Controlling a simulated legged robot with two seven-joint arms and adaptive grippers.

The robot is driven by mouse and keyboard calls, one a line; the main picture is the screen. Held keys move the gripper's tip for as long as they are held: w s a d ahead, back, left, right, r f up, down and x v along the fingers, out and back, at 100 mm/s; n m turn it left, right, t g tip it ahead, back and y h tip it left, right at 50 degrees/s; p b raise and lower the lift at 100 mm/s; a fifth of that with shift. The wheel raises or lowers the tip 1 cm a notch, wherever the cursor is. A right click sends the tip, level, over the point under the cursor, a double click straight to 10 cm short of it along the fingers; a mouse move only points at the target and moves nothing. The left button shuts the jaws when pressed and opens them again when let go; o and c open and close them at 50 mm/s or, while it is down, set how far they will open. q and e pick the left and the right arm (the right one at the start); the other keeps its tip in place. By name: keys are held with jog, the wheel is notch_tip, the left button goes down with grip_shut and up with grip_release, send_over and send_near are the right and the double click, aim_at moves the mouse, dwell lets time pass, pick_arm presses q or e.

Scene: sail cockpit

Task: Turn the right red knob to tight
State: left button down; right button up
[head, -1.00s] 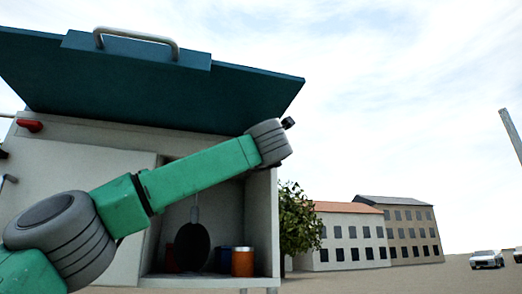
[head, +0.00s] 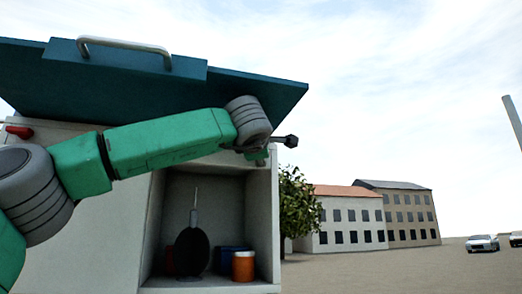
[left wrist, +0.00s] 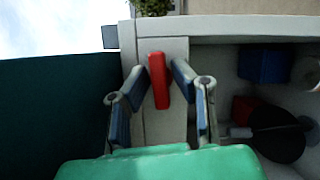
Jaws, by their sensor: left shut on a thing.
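The right red knob (left wrist: 158,80) is an elongated red grip on the pale panel edge, seen in the left wrist view. My left gripper (left wrist: 159,73) is shut on it, with one finger on each side. In the head view my left arm crosses in front of the cabinet, and the knob and fingertips are hidden behind my wrist. Another red knob (head: 18,131) shows at the far left of the cabinet front. My right gripper is not in view.
A teal lid (head: 150,85) with a metal handle (head: 125,45) tilts up above the cabinet. An open compartment below holds a dark round pan (head: 192,250), an orange can (head: 243,266) and a blue object (head: 228,259). Open ground lies to the right.

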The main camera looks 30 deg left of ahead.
pick_arm(q)
jog(key=shift+f+m+g, duration=0.15)
jog(key=shift+m+g, duration=0.25)
jog(key=shift+m, duration=0.4)
jog(key=shift+a+h, duration=0.1)
jog(key=shift+h, duration=0.2)
jog(key=c, duration=1.6)
grip_release()
jog(key=shift+w, duration=0.1)
jog(key=shift+o, duration=0.2)
jog(key=shift+w+a, duration=0.15)
jog(key=shift+w, duration=0.05)
jog(key=shift+s, duration=0.45)
jog(key=v, duration=1.1)
jog(key=shift+d, duration=0.35)
